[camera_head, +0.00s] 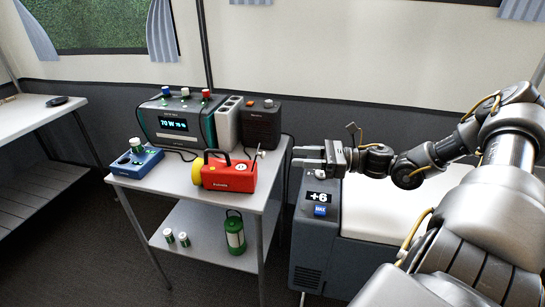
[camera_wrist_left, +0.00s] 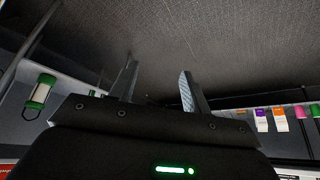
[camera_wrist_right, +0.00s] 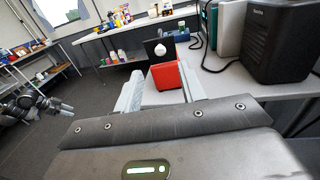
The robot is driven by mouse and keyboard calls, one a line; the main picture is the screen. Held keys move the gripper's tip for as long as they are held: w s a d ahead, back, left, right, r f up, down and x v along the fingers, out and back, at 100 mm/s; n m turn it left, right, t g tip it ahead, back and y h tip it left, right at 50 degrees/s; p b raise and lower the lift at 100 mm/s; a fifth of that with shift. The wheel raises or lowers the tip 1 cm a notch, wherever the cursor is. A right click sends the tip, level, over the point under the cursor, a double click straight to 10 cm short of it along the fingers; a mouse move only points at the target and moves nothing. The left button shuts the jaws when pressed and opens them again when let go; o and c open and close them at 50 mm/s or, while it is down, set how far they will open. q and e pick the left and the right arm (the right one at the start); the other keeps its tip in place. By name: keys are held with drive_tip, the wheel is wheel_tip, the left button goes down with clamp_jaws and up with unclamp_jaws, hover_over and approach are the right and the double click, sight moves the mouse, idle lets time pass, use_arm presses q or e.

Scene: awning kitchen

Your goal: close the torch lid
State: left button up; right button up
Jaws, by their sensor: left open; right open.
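The red torch (camera_head: 228,174) with a yellow head lies on the small white table, its head to the left. A thin dark lid (camera_head: 257,153) stands raised at its right end. In the right wrist view the lid is a dark square plate with a white round part (camera_wrist_right: 167,49), upright above the torch's red end (camera_wrist_right: 166,76). My right gripper (camera_head: 297,156) is open and empty, to the right of the torch and apart from it. The torch end shows between its fingers in the right wrist view. My left gripper (camera_wrist_left: 158,82) is open and empty, away from the torch.
Behind the torch stand a power station (camera_head: 178,120), a grey block (camera_head: 228,122) and a dark speaker box (camera_head: 262,122). A blue charger (camera_head: 135,161) sits left of the torch. The cooler box (camera_head: 380,205) is below my right gripper. A green lantern (camera_head: 235,233) stands on the lower shelf.

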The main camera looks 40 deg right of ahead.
use_arm(q)
drive_tip(key=w+d+r+m+t+h+b, duration=0.1)
drive_tip(key=w+d+r+t+h+b, duration=0.1)
drive_tip(key=w+d+r+t, duration=0.2)
drive_tip(key=shift+w+d+t, duration=0.55)
drive_tip(key=shift+w+t, duration=0.05)
drive_tip(key=shift+w, duration=0.5)
use_arm(e)
drive_tip(key=x, duration=0.8)
drive_tip(key=shift+a, duration=0.1)
drive_tip(key=shift+c, duration=0.4)
clamp_jaws()
